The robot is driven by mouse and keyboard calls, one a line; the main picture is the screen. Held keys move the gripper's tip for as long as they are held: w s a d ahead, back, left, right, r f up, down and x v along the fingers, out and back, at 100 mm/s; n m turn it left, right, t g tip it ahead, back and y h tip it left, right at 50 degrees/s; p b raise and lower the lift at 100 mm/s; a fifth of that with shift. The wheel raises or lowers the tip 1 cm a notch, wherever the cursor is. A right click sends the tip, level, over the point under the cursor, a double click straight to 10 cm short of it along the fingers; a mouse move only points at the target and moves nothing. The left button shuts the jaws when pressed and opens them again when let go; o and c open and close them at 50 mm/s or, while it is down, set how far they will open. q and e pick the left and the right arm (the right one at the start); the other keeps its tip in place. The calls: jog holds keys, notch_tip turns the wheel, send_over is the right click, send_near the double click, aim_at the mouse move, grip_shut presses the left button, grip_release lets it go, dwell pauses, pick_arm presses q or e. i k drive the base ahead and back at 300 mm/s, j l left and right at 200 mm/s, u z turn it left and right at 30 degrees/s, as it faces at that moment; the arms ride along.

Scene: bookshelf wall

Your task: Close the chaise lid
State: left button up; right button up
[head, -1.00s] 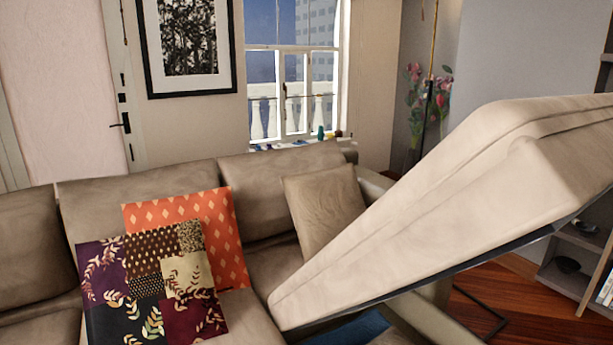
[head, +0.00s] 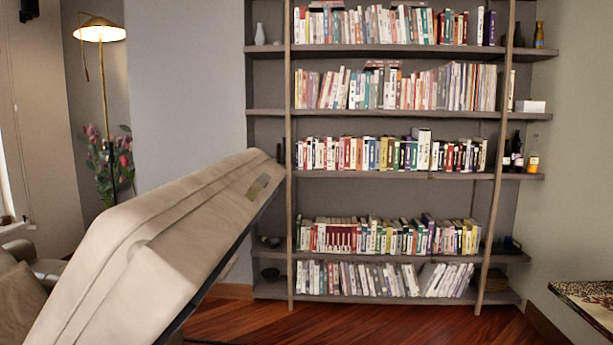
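The chaise lid (head: 165,237) is a thick beige cushioned panel at the left of the head view. It stands open, tilted steeply, with its high end toward the bookshelf and its low end running off the bottom left. A dark edge runs along its underside, and a small tan patch shows near its high end. The storage space under it is out of view. Neither of my grippers is in view.
A tall bookshelf (head: 390,180) full of books stands behind the lid. A floor lamp (head: 100,32) and pink flowers (head: 108,160) are at the left. A patterned surface (head: 590,298) juts in at the right. The wooden floor (head: 370,328) before the bookshelf is clear.

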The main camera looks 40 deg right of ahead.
aim_at(166, 277)
jog(key=z, duration=0.7)
jog(key=i+j, duration=0.15)
jog(key=i+j+u, duration=0.15)
jog(key=u, duration=0.25)
jog(key=i+u, duration=0.3)
jog(key=u, duration=0.15)
